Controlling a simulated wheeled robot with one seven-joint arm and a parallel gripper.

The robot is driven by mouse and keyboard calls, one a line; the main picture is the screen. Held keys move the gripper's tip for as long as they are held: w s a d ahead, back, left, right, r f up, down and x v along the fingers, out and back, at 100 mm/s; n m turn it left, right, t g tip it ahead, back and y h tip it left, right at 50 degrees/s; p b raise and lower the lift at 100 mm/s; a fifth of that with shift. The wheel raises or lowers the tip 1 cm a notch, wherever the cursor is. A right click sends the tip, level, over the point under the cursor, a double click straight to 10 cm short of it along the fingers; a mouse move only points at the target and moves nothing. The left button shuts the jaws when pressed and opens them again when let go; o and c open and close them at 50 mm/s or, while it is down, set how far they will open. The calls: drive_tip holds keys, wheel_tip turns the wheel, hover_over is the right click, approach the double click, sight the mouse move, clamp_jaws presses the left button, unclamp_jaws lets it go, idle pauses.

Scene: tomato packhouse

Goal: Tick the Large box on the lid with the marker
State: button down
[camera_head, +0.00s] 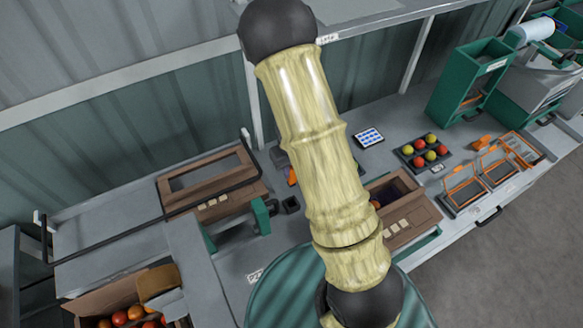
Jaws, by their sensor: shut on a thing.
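My gripper is not visible; my arm's large pale, wood-grained link crosses the middle of the head view and hides part of the bench. No marker can be made out. A brown carton (172,187) with a windowed top lies on the bench at left, with several small pale squares (212,202) on its front part. A second brown carton (425,212) with a dark opening stands right of my arm, partly hidden by it, also with pale squares (398,227). The writing on the squares is too small to read, so I cannot tell which is Large.
A dark tray (403,159) of red and yellow tomatoes, a blue-screened tablet (369,138), orange wire racks (465,188) and a green stand (440,98) are on the right bench. An open box (90,302) of tomatoes is at lower left. A dark bar (135,228) crosses the left bench.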

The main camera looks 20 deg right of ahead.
drive_tip(key=w+f+m+b, duration=0.2)
drive_tip(key=w+f+b, duration=0.4)
drive_tip(key=f, duration=0.3)
drive_tip(key=shift+w, duration=0.8)
drive_tip(key=shift+f, duration=0.1)
